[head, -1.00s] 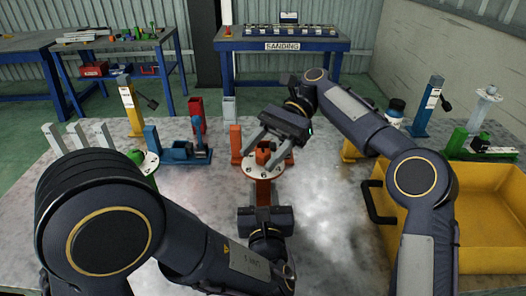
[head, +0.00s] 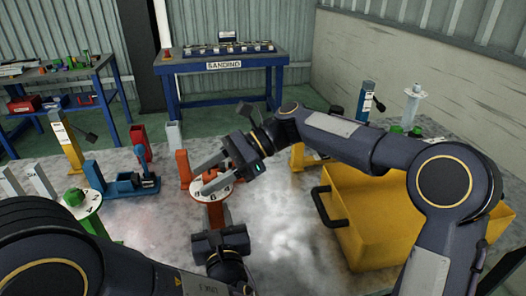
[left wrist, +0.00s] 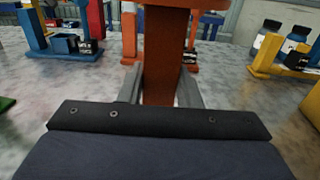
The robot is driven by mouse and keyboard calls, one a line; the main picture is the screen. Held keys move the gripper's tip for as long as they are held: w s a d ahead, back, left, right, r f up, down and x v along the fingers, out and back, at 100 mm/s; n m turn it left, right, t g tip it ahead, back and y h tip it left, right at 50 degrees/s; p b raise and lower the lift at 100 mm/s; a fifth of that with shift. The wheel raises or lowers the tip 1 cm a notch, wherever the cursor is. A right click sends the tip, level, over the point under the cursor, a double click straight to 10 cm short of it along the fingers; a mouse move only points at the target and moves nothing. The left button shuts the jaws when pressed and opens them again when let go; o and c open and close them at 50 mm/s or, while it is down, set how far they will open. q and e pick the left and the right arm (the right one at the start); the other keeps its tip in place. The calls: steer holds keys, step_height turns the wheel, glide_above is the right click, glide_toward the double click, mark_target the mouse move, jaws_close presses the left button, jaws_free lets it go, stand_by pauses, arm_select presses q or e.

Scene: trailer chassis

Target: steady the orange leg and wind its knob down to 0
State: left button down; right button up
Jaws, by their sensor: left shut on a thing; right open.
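The orange leg (head: 215,212) stands upright on the table with a white numbered dial (head: 222,192) and an orange knob (head: 209,177) on top. My left gripper (head: 218,226) is shut on the leg's post below the dial. In the left wrist view the orange post (left wrist: 165,60) stands between its two fingers (left wrist: 161,88). My right gripper (head: 202,176) is open at the dial, coming in from the right, its fingers either side of the knob. I cannot tell whether they touch it. The dial reading is too small to make out.
A yellow bin (head: 375,215) with a black handle stands close on the right. A blue vise-like part (head: 132,183), a green-knobbed leg (head: 82,203) and a yellow post (head: 66,140) stand on the left. Bare tabletop (head: 285,225) lies between leg and bin.

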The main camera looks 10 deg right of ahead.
steer(key=m+t, duration=0.2)
steer(key=shift+s+t, duration=0.1)
steer(key=shift+t, duration=0.3)
steer(key=shift+d+m+t, duration=0.2)
steer(key=shift+m+t, duration=0.4)
steer(key=shift+m, duration=0.1)
steer(key=w+v, duration=0.1)
steer(key=v, duration=1)
steer(key=shift+s+d, duration=0.3)
steer(key=shift+s, duration=0.1)
steer(key=shift+r, duration=0.1)
arm_select(q)
steer(key=c, duration=0.8)
jaws_free()
steer(key=shift+o, duration=0.2)
steer(key=shift+s+d+b, duration=0.2)
steer(key=shift+s+b, duration=0.25)
steer(key=shift+s, duration=3.55)
arm_select(e)
steer(key=shift+f, duration=0.45)
